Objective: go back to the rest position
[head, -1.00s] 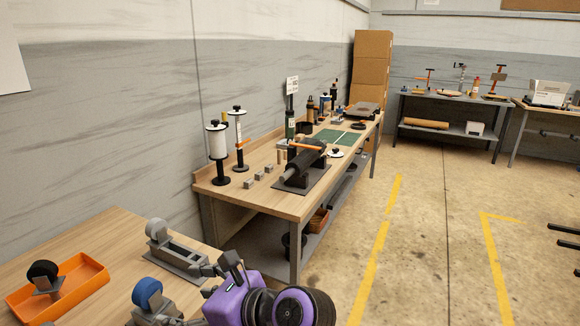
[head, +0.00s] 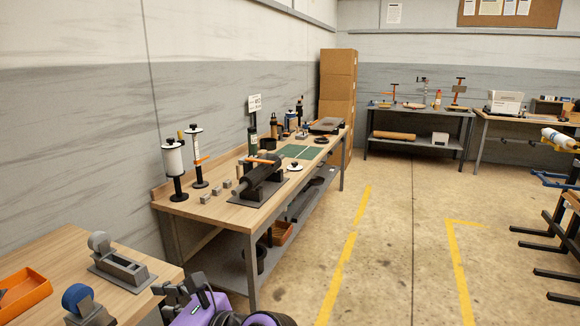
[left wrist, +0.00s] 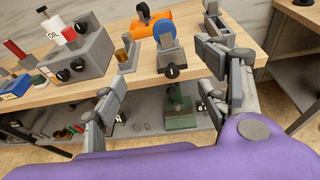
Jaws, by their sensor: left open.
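My left gripper (head: 180,290) shows at the bottom of the head view, beside the right edge of the near wooden table (head: 150,298). Its purple arm is cut off by the frame. In the left wrist view my left gripper (left wrist: 160,75) has its two fingers spread wide apart, with nothing between them. The tabletop shows beyond the fingers. A holder with a blue roll (left wrist: 168,48) stands on that table, apart from the fingers. My right gripper is in neither view.
A grey tape dispenser (head: 122,265) and an orange tray (head: 28,288) sit on the near table. A long workbench (head: 235,212) with spools and tools stands along the wall. Open floor (head: 390,270) with yellow lines lies to the right. Black rack arms (head: 545,246) project at far right.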

